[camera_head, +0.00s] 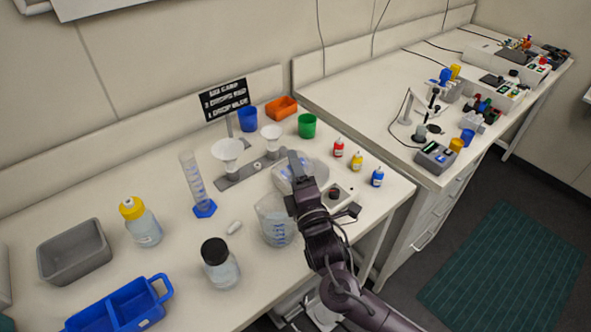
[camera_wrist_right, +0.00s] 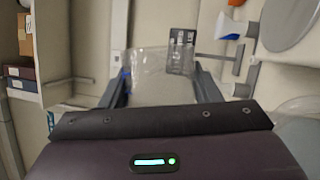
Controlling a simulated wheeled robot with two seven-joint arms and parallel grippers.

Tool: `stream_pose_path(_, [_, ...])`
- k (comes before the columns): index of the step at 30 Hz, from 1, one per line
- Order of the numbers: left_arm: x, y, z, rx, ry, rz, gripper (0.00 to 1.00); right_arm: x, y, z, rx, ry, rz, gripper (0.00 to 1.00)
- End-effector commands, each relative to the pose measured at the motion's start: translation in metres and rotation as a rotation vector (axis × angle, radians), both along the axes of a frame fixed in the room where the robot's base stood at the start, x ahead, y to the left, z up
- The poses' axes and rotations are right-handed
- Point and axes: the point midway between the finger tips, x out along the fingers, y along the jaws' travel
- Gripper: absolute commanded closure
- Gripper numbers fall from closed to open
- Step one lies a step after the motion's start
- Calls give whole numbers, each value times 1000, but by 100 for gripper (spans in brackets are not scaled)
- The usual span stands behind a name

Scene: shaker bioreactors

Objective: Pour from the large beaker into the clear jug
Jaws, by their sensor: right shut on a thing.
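My right gripper (camera_head: 297,172) is shut on a clear vessel with blue marks, which I take for the large beaker (camera_head: 283,180). It is held above the table, seems tilted, and is partly hidden by the gripper. In the right wrist view the clear beaker (camera_wrist_right: 163,68) sits between the two fingers. The clear jug (camera_head: 274,222), with blue graduations, stands upright on the table just in front of and below the held beaker. I cannot tell how much liquid either holds, and no stream shows. My left gripper is not in view.
A funnel stand (camera_head: 237,178), a measuring cylinder (camera_head: 196,185), a black-capped bottle (camera_head: 219,265) and a yellow-capped bottle (camera_head: 143,228) stand to the left. Small dropper bottles (camera_head: 357,161) and a device with a black knob (camera_head: 334,194) are to the right. A blue tray (camera_head: 100,312) is at front left.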

Motion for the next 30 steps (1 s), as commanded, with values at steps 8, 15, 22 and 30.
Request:
stream_pose_path(8, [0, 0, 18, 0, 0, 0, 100, 2, -2, 11, 65, 47, 1, 74])
stream_pose_path(15, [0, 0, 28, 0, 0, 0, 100, 3, -5, 14, 118, 87, 0, 74])
stream_pose_path(22, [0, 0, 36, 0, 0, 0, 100, 5, -7, 15, 175, 128, -1, 74])
stream_pose_path(30, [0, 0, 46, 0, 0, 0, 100, 7, -10, 11, 264, 192, -1, 74])
